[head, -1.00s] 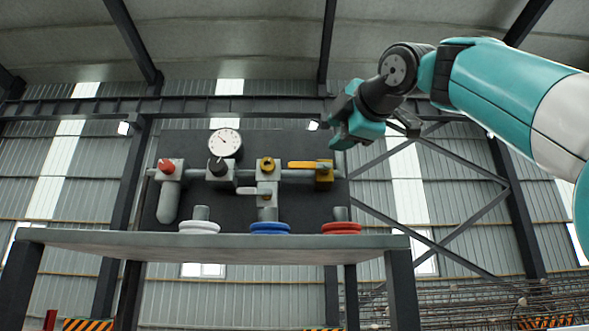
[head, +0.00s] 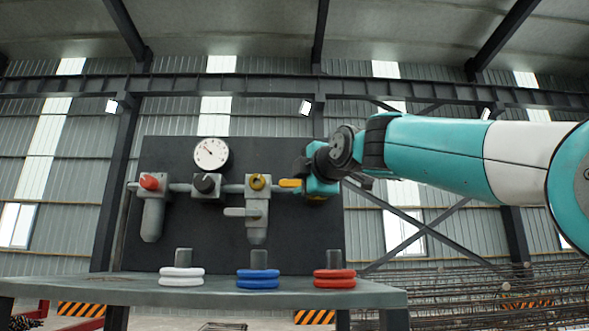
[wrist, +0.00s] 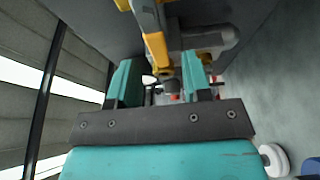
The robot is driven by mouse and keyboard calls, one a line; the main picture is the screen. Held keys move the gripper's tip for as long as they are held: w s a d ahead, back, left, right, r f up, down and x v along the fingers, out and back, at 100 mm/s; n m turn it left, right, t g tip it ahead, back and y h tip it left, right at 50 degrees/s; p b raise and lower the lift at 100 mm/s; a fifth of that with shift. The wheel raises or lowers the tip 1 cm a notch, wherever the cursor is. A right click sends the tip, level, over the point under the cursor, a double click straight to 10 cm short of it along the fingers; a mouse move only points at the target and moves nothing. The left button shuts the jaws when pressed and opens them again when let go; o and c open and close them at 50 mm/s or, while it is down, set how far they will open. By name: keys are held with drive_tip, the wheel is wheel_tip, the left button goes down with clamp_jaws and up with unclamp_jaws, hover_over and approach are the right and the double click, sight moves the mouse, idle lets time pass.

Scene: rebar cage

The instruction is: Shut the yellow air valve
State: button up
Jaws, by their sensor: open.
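The yellow air valve is at the right end of the pipe on the dark board; in the head view its lever (head: 290,183) points left, roughly level along the pipe. The valve body is mostly hidden behind my gripper (head: 318,182). In the wrist view the yellow lever (wrist: 157,50) runs down from the top, and its end shows between the two teal fingers of my gripper (wrist: 160,76). The gripper is open. I cannot tell whether either finger touches the lever.
White (head: 182,276), blue (head: 258,278) and red (head: 334,278) rings sit on the bench (head: 215,296) below.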

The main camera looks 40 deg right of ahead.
sight(296, 183)
drive_tip(key=shift+p+x, duration=0.85)
drive_tip(key=shift+x, duration=1.45)
clamp_jaws()
